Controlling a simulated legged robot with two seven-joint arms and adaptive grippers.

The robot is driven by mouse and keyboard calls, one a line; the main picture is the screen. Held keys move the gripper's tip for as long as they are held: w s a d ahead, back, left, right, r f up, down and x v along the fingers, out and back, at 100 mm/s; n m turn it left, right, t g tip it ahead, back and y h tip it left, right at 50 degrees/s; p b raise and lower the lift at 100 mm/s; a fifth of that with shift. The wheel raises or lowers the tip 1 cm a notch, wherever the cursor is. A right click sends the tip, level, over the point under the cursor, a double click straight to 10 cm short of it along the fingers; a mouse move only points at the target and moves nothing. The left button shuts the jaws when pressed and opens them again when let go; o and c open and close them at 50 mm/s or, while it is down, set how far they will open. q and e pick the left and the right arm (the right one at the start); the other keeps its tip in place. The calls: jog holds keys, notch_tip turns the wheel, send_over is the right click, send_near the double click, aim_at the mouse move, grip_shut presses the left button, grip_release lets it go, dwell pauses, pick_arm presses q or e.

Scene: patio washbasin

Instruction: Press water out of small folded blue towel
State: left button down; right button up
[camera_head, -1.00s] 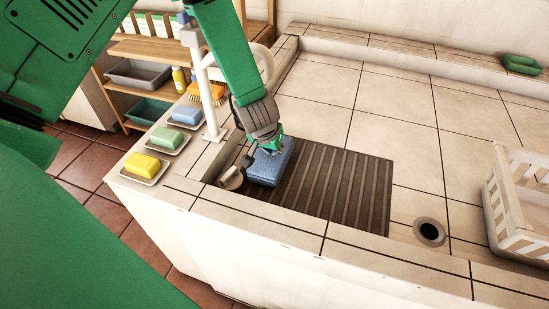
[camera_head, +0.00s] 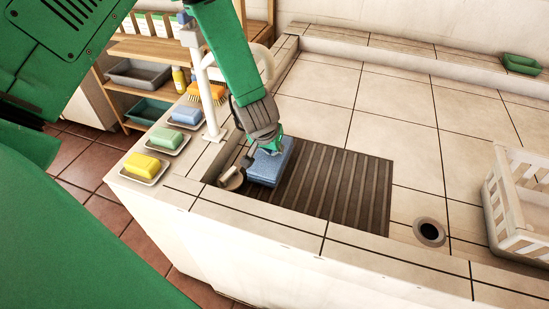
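The small folded blue towel (camera_head: 268,167) lies on the left end of the dark ribbed drain board (camera_head: 335,185) in the tiled basin. My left gripper (camera_head: 268,148) comes down from above and is at the towel's top, appearing to touch it. Its fingers are small and partly hidden by its own body, so I cannot tell whether they are open or shut. My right gripper is not in view.
A metal cup-like piece (camera_head: 231,178) sits left of the towel. Soap dishes with yellow (camera_head: 142,165), green (camera_head: 167,138) and blue (camera_head: 187,115) bars line the left ledge, near an orange brush (camera_head: 206,91). A drain hole (camera_head: 430,232) and white basket (camera_head: 515,205) are at right.

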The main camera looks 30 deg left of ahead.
pick_arm(q)
jog(key=shift+r+p, duration=4.05)
jog(key=shift+f, duration=0.15)
